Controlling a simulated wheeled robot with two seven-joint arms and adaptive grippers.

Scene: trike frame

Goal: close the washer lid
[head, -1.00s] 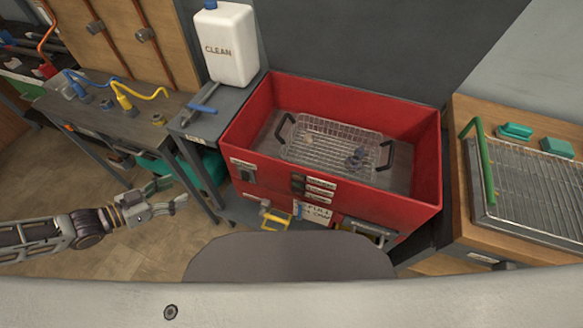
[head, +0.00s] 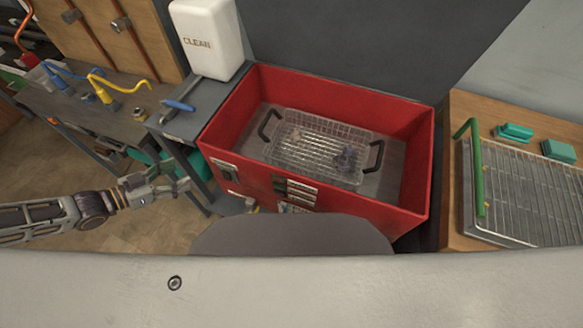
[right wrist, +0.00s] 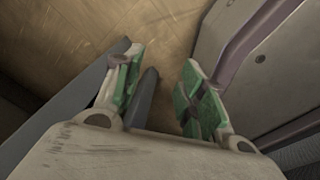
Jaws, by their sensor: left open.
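The red washer (head: 318,194) stands in front of me with its top open. A wire basket (head: 315,148) with black handles sits inside it, holding small greyish parts. My right gripper shows only in the right wrist view (right wrist: 158,88). Its green-padded fingers are apart with nothing held between them, above the wooden floor.
A white CLEAN jug (head: 208,40) and a blue-handled tool (head: 179,105) are on the grey side table (head: 190,127) left of the washer. A wooden bench (head: 452,195) with a green-handled wire rack (head: 525,195) stands at the right.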

